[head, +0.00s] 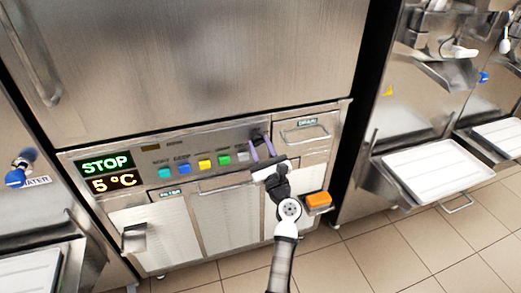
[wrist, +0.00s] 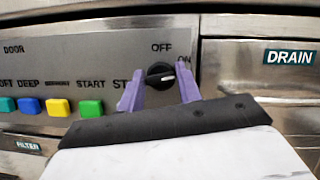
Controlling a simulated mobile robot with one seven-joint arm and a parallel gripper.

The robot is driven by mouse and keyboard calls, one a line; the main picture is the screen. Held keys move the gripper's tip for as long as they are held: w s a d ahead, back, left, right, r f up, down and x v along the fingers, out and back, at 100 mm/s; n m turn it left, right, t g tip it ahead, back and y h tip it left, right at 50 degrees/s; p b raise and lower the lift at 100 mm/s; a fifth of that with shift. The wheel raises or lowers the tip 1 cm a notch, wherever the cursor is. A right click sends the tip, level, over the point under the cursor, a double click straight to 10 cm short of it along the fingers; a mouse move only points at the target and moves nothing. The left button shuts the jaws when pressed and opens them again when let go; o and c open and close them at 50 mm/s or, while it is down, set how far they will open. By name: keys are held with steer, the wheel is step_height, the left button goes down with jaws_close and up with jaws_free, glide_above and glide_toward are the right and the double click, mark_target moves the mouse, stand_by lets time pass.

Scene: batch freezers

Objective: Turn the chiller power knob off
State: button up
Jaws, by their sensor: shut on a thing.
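The black round power knob (wrist: 160,75) is on the steel control panel, with OFF printed above it and ON at its upper right. Its white mark points to the right, roughly toward the ON side. My gripper (wrist: 159,88) has one purple finger on each side of the knob and is shut on it. In the head view, my gripper (head: 262,145) reaches the right end of the panel, and the fingers partly hide the knob (head: 257,136).
Coloured buttons, including a green one (wrist: 91,108), sit left of the knob. A display (head: 106,163) reads STOP and 5 °C. A DRAIN drawer (head: 305,135) is to the right. An orange block (head: 318,199) sits on a small ledge below right.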

steer(key=n+g+y+b, duration=0.1)
steer(key=n, duration=0.1)
steer(key=n+y, duration=0.1)
steer(key=n, duration=0.2)
steer(key=shift+d+f+g+b, duration=0.1)
steer(key=shift+g+b, duration=0.25)
steer(key=shift+g, duration=0.05)
steer(key=n+g, duration=0.1)
steer(key=n, duration=0.2)
steer(key=n+g+y+b, duration=0.1)
steer(key=n, duration=0.2)
steer(key=n+g, duration=0.1)
steer(key=n, duration=0.3)
steer(key=shift+r+g, duration=0.2)
steer(key=shift+g, duration=0.2)
steer(key=shift+n+g, duration=0.7)
steer(key=shift+n, duration=1.3)
steer(key=o, duration=1)
steer(key=shift+c, duration=0.2)
steer(key=v, duration=1.3)
steer(key=shift+s+d+b, duration=0.25)
steer(key=shift+s+b, duration=0.1)
steer(key=shift+b, duration=0.05)
